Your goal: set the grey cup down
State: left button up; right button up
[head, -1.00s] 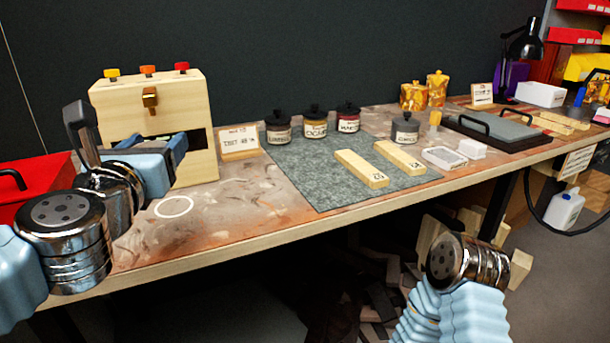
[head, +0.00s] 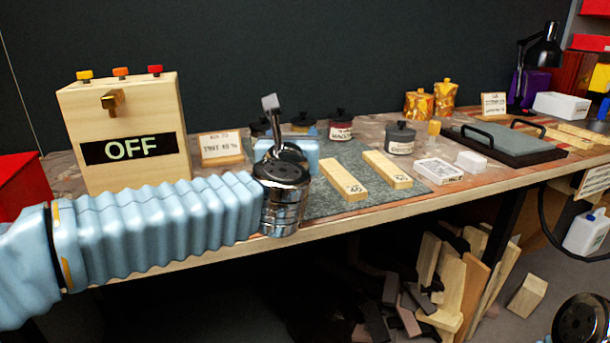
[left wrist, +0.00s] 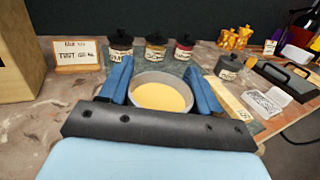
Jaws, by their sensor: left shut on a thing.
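The grey cup (left wrist: 163,79) is round, with a pale yellow filling, and sits between the two blue fingers of my left gripper (left wrist: 160,86) in the left wrist view. The gripper is shut on it. In the head view my left gripper (head: 288,150) is over the left part of the grey-green mat (head: 335,203), and the wrist hides the cup. I cannot tell whether the cup touches the surface. Only a wrist part of my right arm shows at the lower right, with its gripper out of view.
Dark-lidded jars, including a grey one (head: 400,138), stand behind. Two wooden blocks (head: 343,180) lie on the mat to the right, near a white box (head: 438,171). A wooden box marked OFF (head: 130,130) and a sign (head: 221,147) stand at left.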

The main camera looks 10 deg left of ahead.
pick_arm(q)
jog(key=w+f, duration=0.1)
jog(key=f, duration=0.1)
jog(key=w+f, duration=0.2)
jog(key=w+f+b, duration=0.1)
jog(key=w, duration=0.1)
jog(key=shift+a+f, duration=0.25)
jog(key=shift+f, duration=0.15)
jog(key=f, duration=0.2)
jog(key=shift+w+f, duration=0.35)
jog(key=shift+f, duration=0.4)
jog(key=shift+f+b, duration=0.2)
jog(key=shift+b, duration=0.35)
jog(key=o, duration=1.2)
jog(key=shift+o, duration=0.2)
jog(key=shift+r, duration=0.1)
